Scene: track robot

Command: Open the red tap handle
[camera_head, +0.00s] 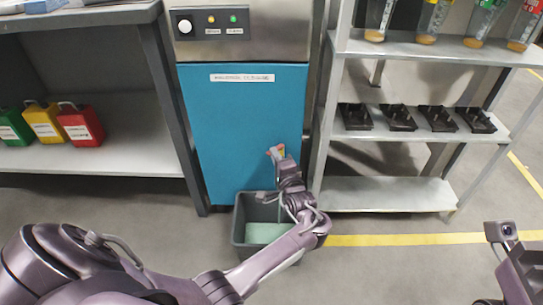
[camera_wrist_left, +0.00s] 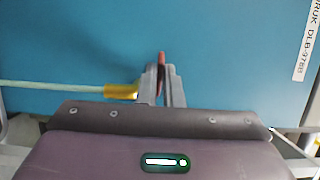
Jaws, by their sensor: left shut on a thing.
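The red tap handle (camera_wrist_left: 161,58) shows as a thin red strip between the fingertips of my left gripper (camera_wrist_left: 161,80) in the left wrist view. The gripper is shut on it, and the fingers hide most of the handle. A brass fitting (camera_wrist_left: 121,91) with a pale pipe running left sits just beside the fingers. In the head view my left gripper (camera_head: 277,153) is at the lower front of the blue cabinet panel (camera_head: 240,115), with small red and orange spots at its tips. Of my right arm only part shows at the lower right; its fingers are out of view.
A grey bin (camera_head: 240,222) with pale green contents stands below the gripper. A shelf (camera_head: 140,145) with green, yellow and red containers (camera_head: 80,124) is on the left. A rack (camera_head: 385,193) with bottles and black trays is on the right. Floor is open at the lower right.

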